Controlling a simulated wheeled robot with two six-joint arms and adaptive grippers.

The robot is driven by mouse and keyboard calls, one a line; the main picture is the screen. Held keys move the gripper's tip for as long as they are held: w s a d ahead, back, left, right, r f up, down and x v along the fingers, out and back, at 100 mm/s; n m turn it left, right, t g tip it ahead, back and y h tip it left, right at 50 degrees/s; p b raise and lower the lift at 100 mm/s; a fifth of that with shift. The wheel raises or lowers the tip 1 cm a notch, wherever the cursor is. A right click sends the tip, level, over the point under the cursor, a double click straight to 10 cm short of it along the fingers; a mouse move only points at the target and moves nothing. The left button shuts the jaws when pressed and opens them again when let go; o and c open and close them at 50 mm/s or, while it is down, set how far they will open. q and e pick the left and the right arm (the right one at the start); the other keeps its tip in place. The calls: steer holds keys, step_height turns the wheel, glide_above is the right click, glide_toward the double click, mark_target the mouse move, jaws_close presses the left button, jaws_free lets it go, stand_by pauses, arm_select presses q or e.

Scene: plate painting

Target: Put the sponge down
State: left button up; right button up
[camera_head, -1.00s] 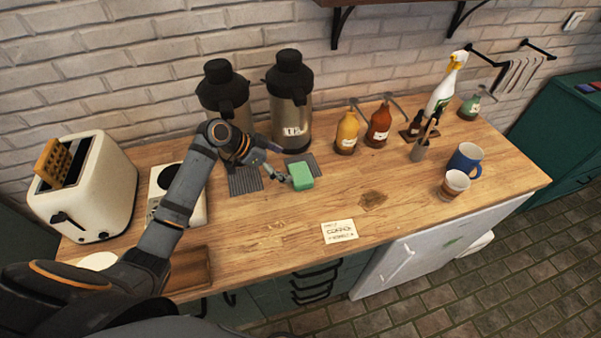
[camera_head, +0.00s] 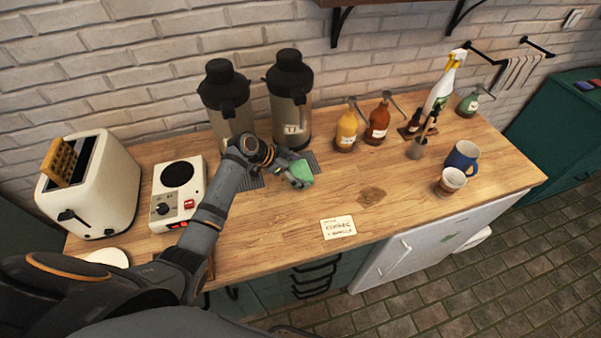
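The green sponge (camera_head: 301,172) is at the fingertips of my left gripper (camera_head: 293,180), low over the wooden counter in front of the right coffee dispenser. The gripper appears shut on the sponge, with the fingers against its left and near side. I cannot tell whether the sponge touches the counter or the dark drip mat (camera_head: 311,161) beside it. My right gripper is not in view.
Two coffee dispensers (camera_head: 227,100) stand behind my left gripper. A hot plate (camera_head: 177,195) and toaster (camera_head: 95,185) are to the left. A brown stain (camera_head: 371,195) and a paper card (camera_head: 338,227) lie right of the sponge. Syrup bottles (camera_head: 347,130) stand at the back.

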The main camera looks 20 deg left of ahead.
arm_select(q)
steer(key=c, duration=0.5)
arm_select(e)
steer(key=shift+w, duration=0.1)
arm_select(q)
steer(key=shift+o, duration=0.2)
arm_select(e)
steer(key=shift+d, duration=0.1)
arm_select(q)
steer(key=shift+w+r+b, duration=0.1)
steer(key=shift+r+b, duration=0.4)
steer(key=shift+r, duration=0.05)
steer(key=shift+r+b, duration=0.5)
steer(key=shift+r, duration=0.2)
steer(key=s+d+r+b, duration=0.3)
steer(key=s+d+r, duration=0.5)
steer(key=s+r, duration=0.2)
steer(key=shift+s+d+r, duration=0.25)
steer(key=shift+s+d, duration=0.05)
steer(key=shift+s, duration=0.35)
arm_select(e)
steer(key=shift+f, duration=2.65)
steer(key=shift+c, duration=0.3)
